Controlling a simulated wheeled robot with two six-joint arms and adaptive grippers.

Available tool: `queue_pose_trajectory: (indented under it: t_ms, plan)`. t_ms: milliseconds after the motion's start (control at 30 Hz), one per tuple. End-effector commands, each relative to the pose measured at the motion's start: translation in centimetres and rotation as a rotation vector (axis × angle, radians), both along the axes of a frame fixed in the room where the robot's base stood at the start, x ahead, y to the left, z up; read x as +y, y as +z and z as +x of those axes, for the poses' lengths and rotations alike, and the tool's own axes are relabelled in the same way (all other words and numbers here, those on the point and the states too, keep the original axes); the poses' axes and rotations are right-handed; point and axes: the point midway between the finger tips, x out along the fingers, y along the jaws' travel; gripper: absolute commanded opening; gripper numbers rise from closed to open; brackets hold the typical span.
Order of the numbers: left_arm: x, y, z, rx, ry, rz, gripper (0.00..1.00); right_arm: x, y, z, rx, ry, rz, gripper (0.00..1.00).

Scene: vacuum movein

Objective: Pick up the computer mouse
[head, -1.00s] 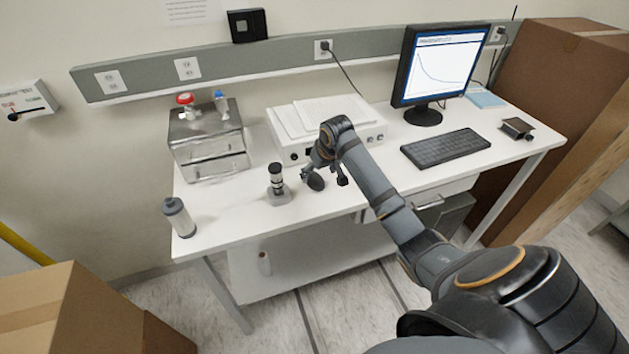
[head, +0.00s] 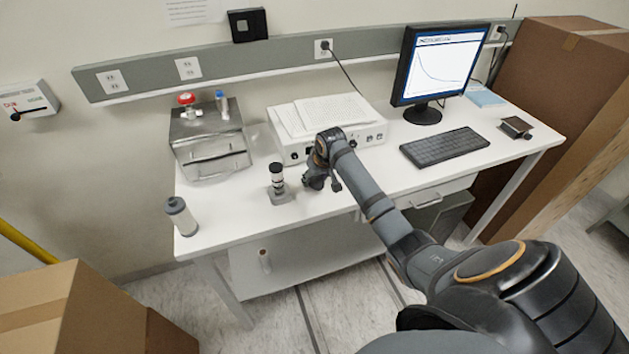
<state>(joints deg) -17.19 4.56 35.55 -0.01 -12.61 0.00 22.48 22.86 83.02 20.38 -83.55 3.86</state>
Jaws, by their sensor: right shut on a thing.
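My right gripper (head: 320,183) is low over the white desk, just right of the small black-and-white cylinder on a grey stand. It is shut on the dark computer mouse (head: 315,184), which is small here and mostly covered by the fingers. I cannot tell whether the mouse still touches the desk top. My left gripper is not in view.
The cylinder on its stand (head: 277,185) is close to the right gripper's left. Behind it is a white instrument (head: 366,134) with papers on top. A keyboard (head: 444,147) and monitor (head: 439,64) stand to the right.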

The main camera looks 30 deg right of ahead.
Motion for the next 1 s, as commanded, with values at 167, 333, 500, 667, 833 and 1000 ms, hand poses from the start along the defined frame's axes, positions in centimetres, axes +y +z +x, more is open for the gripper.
queue_pose_trajectory:
  t_ms: [167, 333, 500, 667, 833, 1000]
  plan:
    - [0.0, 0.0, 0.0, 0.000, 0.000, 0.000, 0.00, 0.0, 0.0, 0.0, 0.000, 0.000, 0.000, 0.20]
    - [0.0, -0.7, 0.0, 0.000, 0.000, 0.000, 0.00, -0.1, 0.9, 0.1, -0.003, 0.001, -0.002, 0.20]
    - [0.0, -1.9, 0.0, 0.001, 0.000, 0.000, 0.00, -0.4, 3.8, -0.6, -0.004, -0.001, -0.006, 0.20]
    - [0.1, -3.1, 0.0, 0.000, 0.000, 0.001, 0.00, -1.2, 8.3, -4.5, -0.005, 0.002, -0.014, 0.20]
    - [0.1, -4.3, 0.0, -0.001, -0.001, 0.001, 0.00, -1.9, 10.4, -8.6, 0.001, 0.000, -0.016, 0.20]
    - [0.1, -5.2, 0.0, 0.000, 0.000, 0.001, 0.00, -2.3, 11.3, -10.7, -0.002, -0.001, -0.015, 0.20]
